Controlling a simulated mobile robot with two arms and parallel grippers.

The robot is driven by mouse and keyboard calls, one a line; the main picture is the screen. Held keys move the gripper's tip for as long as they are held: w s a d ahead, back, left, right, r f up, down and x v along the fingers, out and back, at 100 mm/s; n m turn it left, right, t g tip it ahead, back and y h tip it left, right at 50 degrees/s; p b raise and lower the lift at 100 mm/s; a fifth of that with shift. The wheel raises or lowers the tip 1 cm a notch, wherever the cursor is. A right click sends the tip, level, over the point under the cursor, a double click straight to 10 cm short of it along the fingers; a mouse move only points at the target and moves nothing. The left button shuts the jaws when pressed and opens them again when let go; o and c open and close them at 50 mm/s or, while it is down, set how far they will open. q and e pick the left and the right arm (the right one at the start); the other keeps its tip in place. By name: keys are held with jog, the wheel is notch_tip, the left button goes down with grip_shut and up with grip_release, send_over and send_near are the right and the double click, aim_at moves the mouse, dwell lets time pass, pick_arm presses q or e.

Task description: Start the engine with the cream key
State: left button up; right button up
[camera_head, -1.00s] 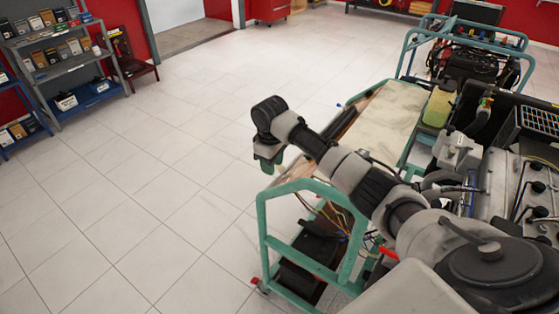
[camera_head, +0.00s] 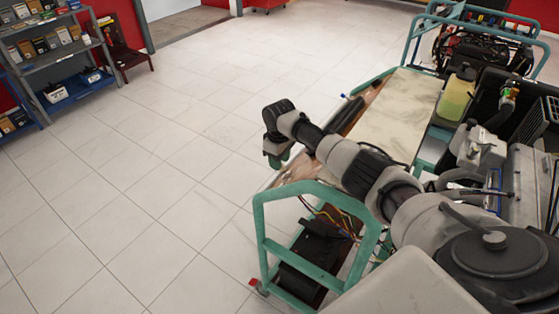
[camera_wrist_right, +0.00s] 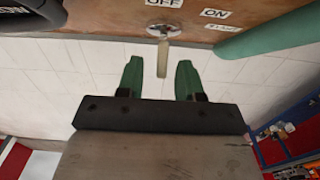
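The cream key (camera_wrist_right: 163,60) sticks out of a round metal switch (camera_wrist_right: 165,31) on a wooden panel (camera_wrist_right: 115,20) in the right wrist view. OFF and ON labels stand by the switch. My right gripper (camera_wrist_right: 159,63) is open, with one green finger on each side of the key's free end and gaps on both sides. In the head view my right gripper (camera_head: 277,155) is at the near-left end of the engine trainer (camera_head: 262,220), and the key is hidden there. My left gripper is not in view.
A green tubular frame (camera_head: 313,187) and a pale board (camera_head: 398,118) belong to the trainer. A second trainer (camera_head: 480,45) stands behind. Shelves (camera_head: 75,55) line the left wall. The tiled floor (camera_head: 150,170) left of the trainer is clear.

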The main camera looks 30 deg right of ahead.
jog(key=shift+s+a+f, duration=0.1)
jog(key=shift+f, duration=0.45)
grip_shut()
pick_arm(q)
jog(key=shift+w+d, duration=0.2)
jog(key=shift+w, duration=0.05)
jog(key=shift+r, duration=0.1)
